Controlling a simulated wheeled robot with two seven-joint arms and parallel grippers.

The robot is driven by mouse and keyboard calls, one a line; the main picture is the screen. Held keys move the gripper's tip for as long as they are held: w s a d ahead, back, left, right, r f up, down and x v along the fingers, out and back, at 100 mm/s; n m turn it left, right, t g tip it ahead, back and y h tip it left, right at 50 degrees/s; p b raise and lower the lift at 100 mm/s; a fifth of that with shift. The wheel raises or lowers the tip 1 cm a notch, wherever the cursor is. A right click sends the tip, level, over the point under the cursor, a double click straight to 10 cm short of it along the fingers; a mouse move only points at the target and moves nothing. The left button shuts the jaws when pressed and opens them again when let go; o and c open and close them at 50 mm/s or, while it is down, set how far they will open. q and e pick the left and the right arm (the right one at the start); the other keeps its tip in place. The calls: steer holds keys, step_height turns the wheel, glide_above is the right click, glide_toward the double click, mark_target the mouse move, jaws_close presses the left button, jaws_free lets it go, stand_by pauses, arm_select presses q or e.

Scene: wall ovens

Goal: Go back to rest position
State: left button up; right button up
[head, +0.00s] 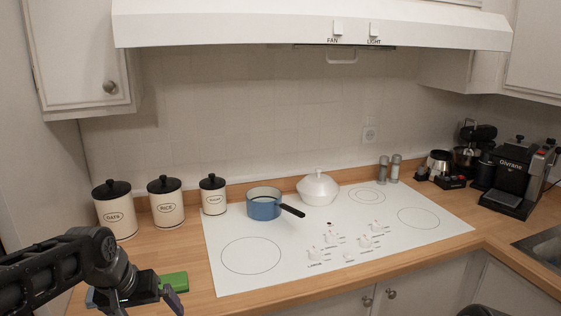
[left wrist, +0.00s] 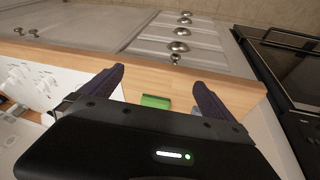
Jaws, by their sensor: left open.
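My left gripper (head: 144,301) is at the lower left of the head view, over the left end of the wooden counter. In the left wrist view the left gripper (left wrist: 158,77) is open, with its two dark fingers apart and nothing held between them. A green block (head: 174,281) lies on the counter close by the gripper. The green block also shows in the left wrist view (left wrist: 155,102), beyond the gap between the fingers and apart from them. My right gripper is not visible.
A white cooktop (head: 250,278) holds a blue pot (head: 263,209) and a white lidded pot (head: 317,190). Several black-lidded canisters (head: 115,211) line the back left. A coffee machine (head: 513,178) stands at the right. A white range hood (head: 230,24) hangs above.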

arm_select(q)
steer(key=d+f+h, duration=0.1)
steer(key=d+f, duration=0.4)
steer(key=f, duration=0.3)
steer(key=d+f+m+t, duration=0.1)
steer(key=d+f, duration=0.3)
steer(key=f, duration=0.4)
steer(key=d+f+h, duration=0.1)
steer(key=d+f, duration=0.4)
steer(key=f, duration=0.3)
steer(key=s+d+f+g, duration=0.2)
steer(key=s+f, duration=0.5)
steer(key=s, duration=0.4)
steer(key=s+d+f+g+h, duration=0.1)
steer(key=s+d+f, duration=0.3)
steer(key=s+f, duration=0.4)
steer(key=s+g, duration=0.1)
steer(key=s, duration=0.3)
steer(key=shift+s+d+f+n, duration=0.2)
steer(key=shift+s+d+n, duration=0.1)
steer(key=shift+d, duration=0.05)
